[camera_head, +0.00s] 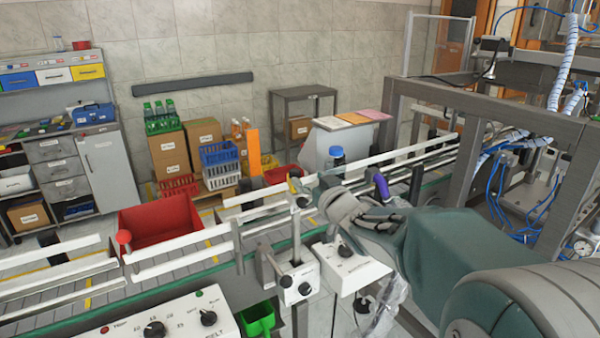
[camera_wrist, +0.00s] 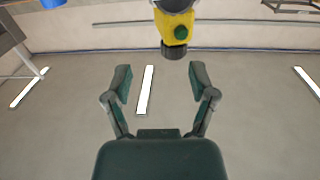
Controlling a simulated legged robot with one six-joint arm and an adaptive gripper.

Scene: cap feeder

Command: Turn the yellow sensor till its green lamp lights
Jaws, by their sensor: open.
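The yellow sensor (camera_wrist: 175,22) shows at the top of the wrist view, with a black collar and a black lower end. A round dark green part on its side shows no bright glow; whether it is the lamp I cannot tell. My gripper (camera_wrist: 160,82) is open and empty, its two dark fingers spread apart. In the wrist picture the sensor's lower end sits above the gap between the fingertips, and nothing is between the fingers. The sensor's upper part is cut off by the frame. In the head view I cannot clearly make out the sensor beside my arm.
A conveyor with white rails (camera_head: 180,240) runs beside my arm. A red bin (camera_head: 160,225) stands at it, and white control boxes (camera_head: 350,268) are mounted on its near side. A grey metal frame (camera_head: 480,110) stands at the right. Crates and cartons are at the back wall.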

